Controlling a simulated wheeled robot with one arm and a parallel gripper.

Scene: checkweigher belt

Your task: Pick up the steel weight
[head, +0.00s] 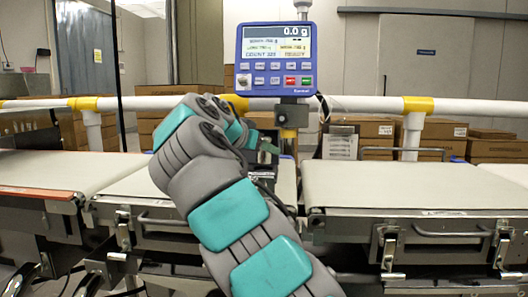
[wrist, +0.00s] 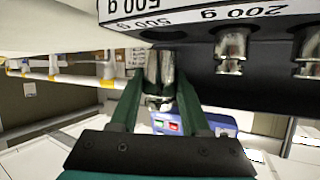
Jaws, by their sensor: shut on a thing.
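A steel weight (wrist: 153,68) shows in the wrist view between the tips of my gripper's green fingers. My gripper (wrist: 160,92) is shut on it. The weight is at the dark edge of a rack (wrist: 270,93), beside the 500 g labels (wrist: 150,24). I cannot tell whether it still touches the rack. Another steel weight (wrist: 231,52) sits in the rack under the 200 g label, and one more (wrist: 308,50) is at the right edge.
A blue scale display (head: 277,58) reads 0.0 g behind my arm. White belts lie left (head: 60,170) and right (head: 400,187), with a white rail (head: 360,104) behind them. Cardboard boxes (head: 375,130) stand beyond the rail. The right belt is clear.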

